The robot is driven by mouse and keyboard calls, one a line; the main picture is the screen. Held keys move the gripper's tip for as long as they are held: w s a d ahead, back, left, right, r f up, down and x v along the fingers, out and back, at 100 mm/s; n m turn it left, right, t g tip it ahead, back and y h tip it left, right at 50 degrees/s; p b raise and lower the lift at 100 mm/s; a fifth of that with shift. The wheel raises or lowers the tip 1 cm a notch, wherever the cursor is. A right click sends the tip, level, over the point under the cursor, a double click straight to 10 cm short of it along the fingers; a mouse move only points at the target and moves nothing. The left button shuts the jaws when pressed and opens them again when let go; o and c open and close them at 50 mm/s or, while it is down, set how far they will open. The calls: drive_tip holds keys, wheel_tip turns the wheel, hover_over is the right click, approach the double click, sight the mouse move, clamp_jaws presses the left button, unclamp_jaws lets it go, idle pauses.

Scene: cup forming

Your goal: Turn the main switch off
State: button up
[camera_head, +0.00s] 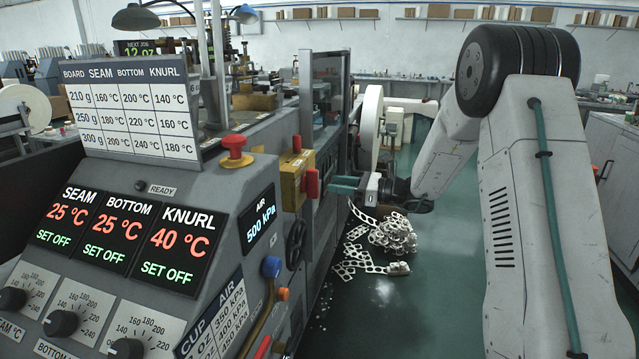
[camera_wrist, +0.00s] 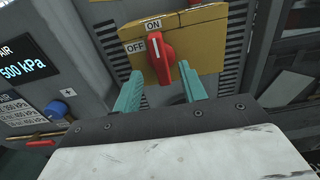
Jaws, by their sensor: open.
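The main switch is a red handle (camera_wrist: 160,58) on a yellow plate (camera_wrist: 203,50) in the wrist view. The handle stands nearly upright, its white-marked upper end just below the ON label (camera_wrist: 153,23). The OFF label (camera_wrist: 135,47) is to its left. In the head view the red handle (camera_head: 312,184) sticks out from the yellow box (camera_head: 291,182) on the machine's side. My gripper (camera_wrist: 162,86) is open, with one teal finger on each side below the handle and nothing between them. My gripper (camera_head: 343,186) also shows just right of the handle in the head view.
A red mushroom button (camera_head: 235,150) stands on the machine's console, left of the switch. A black handwheel (camera_head: 296,244) sits below the yellow box. Scrap card (camera_head: 380,240) lies on the green floor beneath my gripper. A blue knob (camera_wrist: 57,108) is at left in the wrist view.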

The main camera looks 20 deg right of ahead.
sight(318, 182)
drive_tip(key=x, duration=0.6)
drive_tip(key=shift+s, duration=0.1)
clamp_jaws()
